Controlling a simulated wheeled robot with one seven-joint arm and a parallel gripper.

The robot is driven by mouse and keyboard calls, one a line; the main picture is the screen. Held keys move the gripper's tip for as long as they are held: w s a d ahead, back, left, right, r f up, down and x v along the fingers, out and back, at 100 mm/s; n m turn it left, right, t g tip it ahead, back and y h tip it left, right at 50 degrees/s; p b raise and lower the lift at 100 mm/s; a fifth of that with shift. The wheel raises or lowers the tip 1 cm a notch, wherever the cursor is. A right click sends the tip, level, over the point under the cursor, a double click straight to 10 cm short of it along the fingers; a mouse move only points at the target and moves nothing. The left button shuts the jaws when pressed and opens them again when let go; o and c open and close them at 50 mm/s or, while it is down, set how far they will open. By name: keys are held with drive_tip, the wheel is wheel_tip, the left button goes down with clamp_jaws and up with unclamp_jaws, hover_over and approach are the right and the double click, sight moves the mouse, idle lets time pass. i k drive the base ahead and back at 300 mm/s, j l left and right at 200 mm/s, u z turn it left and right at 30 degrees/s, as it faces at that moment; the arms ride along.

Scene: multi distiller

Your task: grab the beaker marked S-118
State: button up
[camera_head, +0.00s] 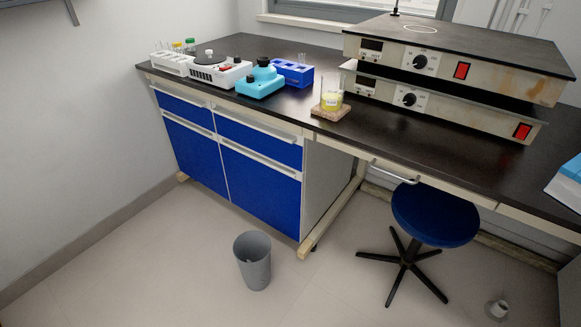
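A clear glass beaker (332,94) with yellow liquid and a small pale label stands upright on a brown square pad (331,112). The pad lies on the black bench top, near its front edge. The label's writing is too small to read, so I cannot tell whether it says S-118. My gripper is not in view.
Two stacked hotplate units (455,62) stand right of the beaker. A blue rack (293,73), a turquoise device (262,82) and a white device (218,72) stand to its left. A blue stool (434,213) and a grey bin (253,262) stand on the otherwise mostly open floor.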

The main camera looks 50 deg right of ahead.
sight(333, 84)
drive_tip(key=i+j+z, duration=0.1)
drive_tip(key=z, duration=0.25)
drive_tip(key=i+j+z, duration=0.1)
drive_tip(key=z, duration=0.25)
